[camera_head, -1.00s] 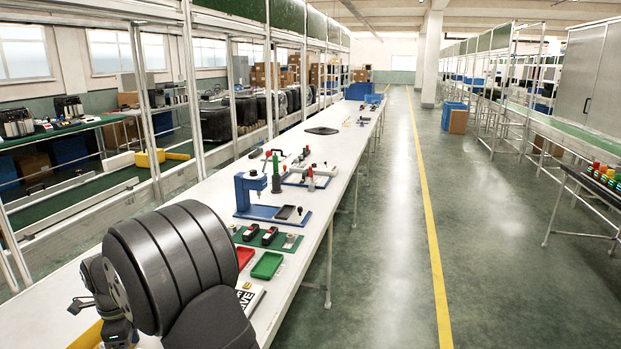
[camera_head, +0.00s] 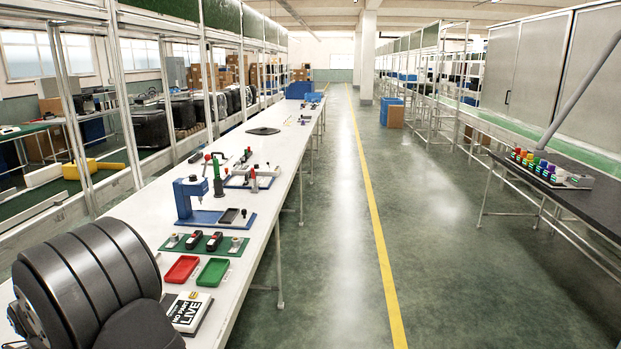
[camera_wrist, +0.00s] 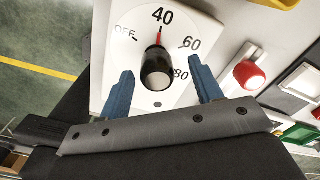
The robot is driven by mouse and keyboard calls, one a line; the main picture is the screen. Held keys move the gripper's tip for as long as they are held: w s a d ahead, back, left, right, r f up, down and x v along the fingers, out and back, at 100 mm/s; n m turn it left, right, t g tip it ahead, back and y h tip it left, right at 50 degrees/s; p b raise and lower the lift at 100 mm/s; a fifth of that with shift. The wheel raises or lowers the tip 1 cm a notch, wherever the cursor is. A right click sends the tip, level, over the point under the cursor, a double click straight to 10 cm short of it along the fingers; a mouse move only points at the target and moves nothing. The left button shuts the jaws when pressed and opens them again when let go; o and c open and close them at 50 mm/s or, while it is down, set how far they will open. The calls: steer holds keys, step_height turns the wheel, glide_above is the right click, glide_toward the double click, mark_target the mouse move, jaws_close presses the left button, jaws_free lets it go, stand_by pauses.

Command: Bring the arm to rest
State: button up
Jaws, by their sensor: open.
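My gripper (camera_wrist: 162,72) shows in the wrist view with its two blue fingers apart. A black knob (camera_wrist: 157,70) on a white dial plate (camera_wrist: 187,22) appears between the fingers, with visible gaps on both sides. I cannot tell how far the fingertips are from the plate. The knob's red mark points at about 40; the plate also reads OFF, 60 and 80. In the head view my dark arm fills the lower left corner and the gripper is out of sight.
A red knob (camera_wrist: 248,74) stands right of the dial. The long white bench (camera_head: 235,262) holds a blue press (camera_head: 188,200), a red tray (camera_head: 182,269), a green tray (camera_head: 213,271) and a sign box (camera_head: 187,313). The aisle floor right of the bench is clear.

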step_height(320, 180, up, 16)
step_height(320, 180, down, 18)
steer(key=shift+r, duration=0.2)
steer(key=shift+r+n, duration=0.15)
steer(key=shift+n, duration=0.55)
steer(key=n, duration=0.9)
steer(key=shift+n, duration=0.3)
step_height(320, 180, up, 7)
steer(key=shift+r, duration=0.15)
